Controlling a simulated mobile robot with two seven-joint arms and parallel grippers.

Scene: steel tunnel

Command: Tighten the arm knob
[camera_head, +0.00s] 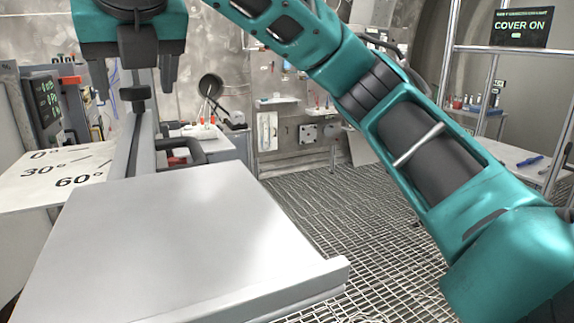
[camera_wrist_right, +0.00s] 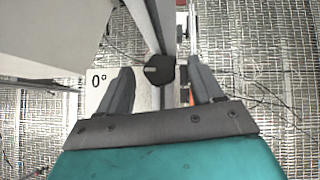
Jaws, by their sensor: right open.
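The black arm knob (camera_head: 135,92) is on the upright grey arm (camera_head: 124,140) at the left of the head view. It also shows as a dark round knob with a small light mark in the right wrist view (camera_wrist_right: 160,72). My right gripper (camera_head: 136,97) points down above it, its two fingers open on either side of the knob. The right wrist view shows a gap between each finger and the knob. My left gripper is not in view.
A white angle plate marked 0°, 30° and 60° (camera_head: 58,172) lies beside the arm. A large grey panel (camera_head: 170,235) fills the foreground. A screen (camera_head: 46,105) stands at left; another (camera_head: 520,27) reads COVER ON. Metal grating (camera_head: 370,240) covers the floor.

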